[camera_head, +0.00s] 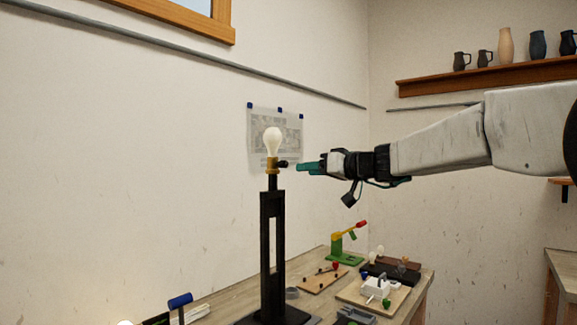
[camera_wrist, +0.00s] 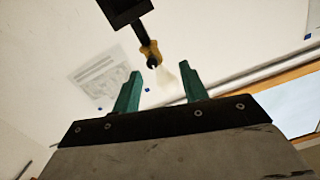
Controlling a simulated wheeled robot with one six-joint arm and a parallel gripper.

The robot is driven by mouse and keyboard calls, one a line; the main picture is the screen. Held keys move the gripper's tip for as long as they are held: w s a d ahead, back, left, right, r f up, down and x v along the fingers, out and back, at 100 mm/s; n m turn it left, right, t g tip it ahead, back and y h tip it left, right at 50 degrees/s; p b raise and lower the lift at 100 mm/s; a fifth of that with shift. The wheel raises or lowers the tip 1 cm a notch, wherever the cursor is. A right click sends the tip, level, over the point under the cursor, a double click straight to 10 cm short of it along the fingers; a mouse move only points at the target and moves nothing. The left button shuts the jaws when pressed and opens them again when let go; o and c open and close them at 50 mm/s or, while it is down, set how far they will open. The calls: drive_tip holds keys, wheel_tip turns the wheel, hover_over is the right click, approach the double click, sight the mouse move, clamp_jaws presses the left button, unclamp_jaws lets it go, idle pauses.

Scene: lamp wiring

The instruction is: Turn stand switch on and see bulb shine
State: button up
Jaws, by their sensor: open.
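The bulb (camera_head: 273,141) sits upright in the brass socket (camera_head: 272,166) on top of the tall black lamp stand (camera_head: 265,240). The bulb looks pale cream; I cannot tell from its surface whether it is lit. A small black switch knob (camera_head: 282,164) sticks out of the socket's right side. My gripper (camera_head: 300,167) is level with the knob, just to its right, with its teal fingers pointing at it. In the wrist view my gripper (camera_wrist: 160,86) is open and empty.
The wooden workbench (camera_head: 225,315) holds a green and yellow clamp device (camera_head: 345,245), a board with a white block (camera_head: 374,290), and a blue-handled tool (camera_head: 180,302). A paper sheet (camera_head: 290,130) is pinned to the wall behind the bulb. A shelf (camera_head: 480,77) with jugs is at upper right.

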sight(286, 164)
drive_tip(key=shift+t, duration=0.5)
drive_tip(key=w+a, duration=0.4)
drive_tip(key=w, duration=0.1)
drive_tip(key=w+a+r, duration=0.1)
drive_tip(key=w+a, duration=0.1)
drive_tip(key=w, duration=0.1)
drive_tip(key=shift+w+a, duration=0.1)
drive_tip(key=shift+a, duration=0.25)
drive_tip(key=shift+c, duration=0.3)
clamp_jaws()
